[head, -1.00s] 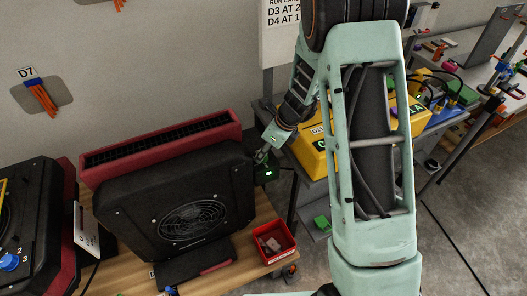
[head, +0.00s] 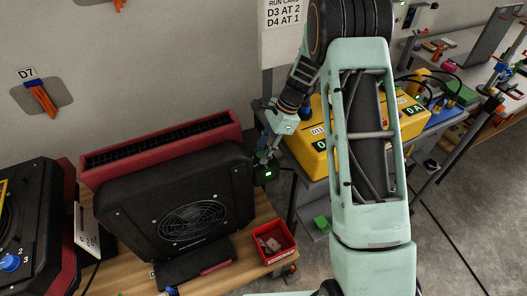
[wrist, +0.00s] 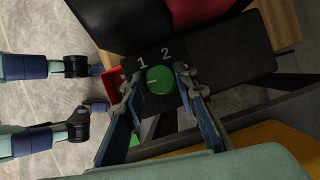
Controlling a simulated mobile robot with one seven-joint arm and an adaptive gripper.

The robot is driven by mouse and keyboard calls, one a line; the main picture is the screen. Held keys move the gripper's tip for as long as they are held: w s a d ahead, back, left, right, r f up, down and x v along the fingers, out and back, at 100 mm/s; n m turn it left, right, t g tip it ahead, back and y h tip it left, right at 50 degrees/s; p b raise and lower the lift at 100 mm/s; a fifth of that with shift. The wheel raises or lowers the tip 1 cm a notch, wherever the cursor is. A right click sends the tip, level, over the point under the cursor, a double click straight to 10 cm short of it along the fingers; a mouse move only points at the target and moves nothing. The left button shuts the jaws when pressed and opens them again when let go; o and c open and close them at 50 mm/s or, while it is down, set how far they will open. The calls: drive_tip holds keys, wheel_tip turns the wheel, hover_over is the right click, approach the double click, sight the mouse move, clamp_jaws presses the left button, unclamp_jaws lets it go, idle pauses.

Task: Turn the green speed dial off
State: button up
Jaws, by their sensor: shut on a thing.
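The green speed dial (wrist: 158,80) sits on a dark control box (wrist: 235,62), with the marks 1 and 2 beside it in the wrist view. A short white line on the dial points left in that view, a little below mark 1. My gripper (wrist: 157,79) has one finger on each side of the dial and is shut on it. In the head view, my gripper (head: 265,155) reaches down beside the right side of the black and red fan unit (head: 180,195).
A red bin (head: 273,243) stands on the wooden bench just right of the fan. A yellow unit (head: 318,150) stands on a grey table behind my arm. Another black and red unit with a blue dial (head: 11,262) is at far left.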

drive_tip(key=shift+n, duration=0.6)
drive_tip(key=shift+g, duration=0.3)
drive_tip(key=o, duration=0.9)
drive_tip(key=v, duration=1.2)
drive_tip(key=shift+a+r, duration=0.1)
drive_tip(key=shift+a, duration=0.05)
